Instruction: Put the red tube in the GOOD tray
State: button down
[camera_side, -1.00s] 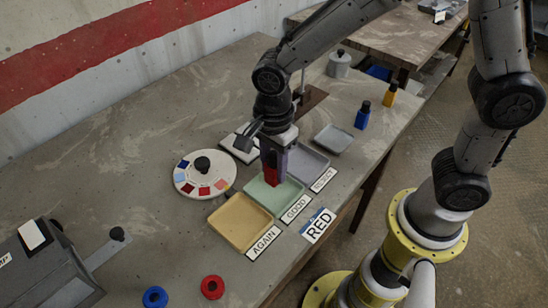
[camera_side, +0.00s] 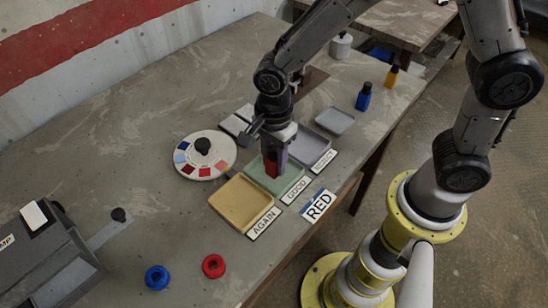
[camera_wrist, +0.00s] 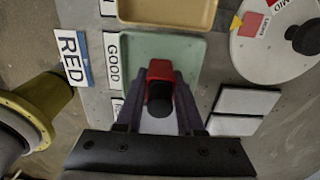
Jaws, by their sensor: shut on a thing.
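My gripper (camera_side: 274,168) is shut on the red tube (camera_side: 269,168), with a finger on each side of it. In the wrist view the red tube (camera_wrist: 160,70) shows its red top and a dark round end between the fingertips. The GOOD tray (camera_side: 288,184) is pale green and lies directly below the tube. It also shows in the wrist view (camera_wrist: 190,48) under and around the tube. I cannot tell whether the tube touches the tray floor. The GOOD label (camera_side: 294,189) lies in front of the tray.
The yellow AGAIN tray (camera_side: 241,203) lies to the left and a grey tray (camera_side: 313,151) to the right, both close by. A round colour dial (camera_side: 205,155) and white tiles (camera_side: 235,124) lie behind. A RED card (camera_side: 318,205) lies near the front edge.

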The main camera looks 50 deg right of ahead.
aim_at(274, 148)
jog(key=shift+f, duration=0.25)
jog(key=shift+c, duration=2.2)
grip_release()
jog(key=shift+r, duration=0.1)
jog(key=shift+r, duration=3.9)
